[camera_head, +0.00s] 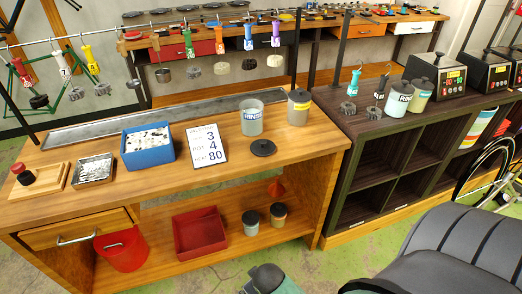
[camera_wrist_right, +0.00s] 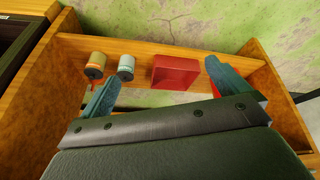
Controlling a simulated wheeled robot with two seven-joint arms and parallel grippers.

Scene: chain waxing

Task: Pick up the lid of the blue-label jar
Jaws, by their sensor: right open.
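An open grey jar (camera_head: 251,118) with a blue-and-white RINSE label stands on the wooden bench in the head view. A dark round lid (camera_head: 262,147) with a knob lies flat on the bench in front of it. Beside it stands a closed grey jar (camera_head: 299,108) with a dark lid on top. On the lower shelf are two small lidded jars, one teal (camera_head: 251,222) and one tan (camera_head: 278,214); the wrist view shows both (camera_wrist_right: 125,67), (camera_wrist_right: 95,70). My right gripper (camera_wrist_right: 162,72) is open and empty, its blue fingers wide apart. My left gripper is not in view.
A placard (camera_head: 208,146), a blue tray (camera_head: 148,146) and a metal tray (camera_head: 92,170) stand left on the bench. A red bin (camera_head: 203,231) is on the lower shelf. A dark cabinet (camera_head: 385,150) with more jars stands at right. The bench front around the lid is clear.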

